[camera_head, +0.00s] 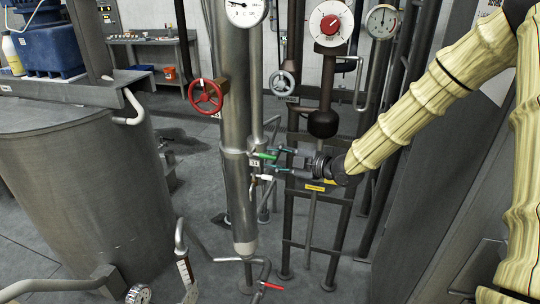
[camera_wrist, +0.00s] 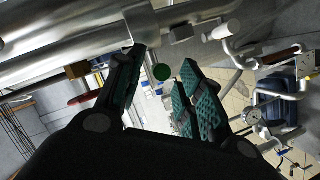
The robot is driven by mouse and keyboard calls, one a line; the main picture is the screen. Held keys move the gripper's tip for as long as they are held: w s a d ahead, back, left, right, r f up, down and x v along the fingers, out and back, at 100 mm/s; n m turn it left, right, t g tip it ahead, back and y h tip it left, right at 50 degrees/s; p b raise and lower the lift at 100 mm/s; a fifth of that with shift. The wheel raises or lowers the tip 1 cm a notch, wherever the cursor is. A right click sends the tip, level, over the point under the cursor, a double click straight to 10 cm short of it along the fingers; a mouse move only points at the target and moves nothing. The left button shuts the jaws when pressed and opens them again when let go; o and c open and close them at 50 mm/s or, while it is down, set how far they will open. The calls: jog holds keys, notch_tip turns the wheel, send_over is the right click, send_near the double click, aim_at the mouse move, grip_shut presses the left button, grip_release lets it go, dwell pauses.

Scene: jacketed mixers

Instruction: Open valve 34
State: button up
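A valve with a green lever handle (camera_head: 264,155) sits on the right side of the tall steel column (camera_head: 236,110). A small number tag (camera_head: 254,163) is beside it, too small to read surely. My gripper (camera_head: 275,159) is open, with its fingers pointing left at the green handle. In the wrist view the green handle (camera_wrist: 161,72) shows end-on as a round green tip between the spread fingers of my gripper (camera_wrist: 163,60). I see no clear contact with either finger. A white-handled valve (camera_head: 266,177) is just below the green one; which valve is 34 I cannot tell.
A red handwheel (camera_head: 206,96) is on the column's left side. A red lever (camera_head: 271,286) is near the column's foot. A dark pipe frame (camera_head: 338,225) stands behind my gripper. A large jacketed vessel (camera_head: 85,185) fills the left. Open floor (camera_head: 195,150) lies between.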

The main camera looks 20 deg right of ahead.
aim_at(262, 156)
jog(key=shift+p+x, duration=0.3)
jog(key=shift+x, duration=1.2)
grip_shut()
jog(key=shift+d, duration=0.1)
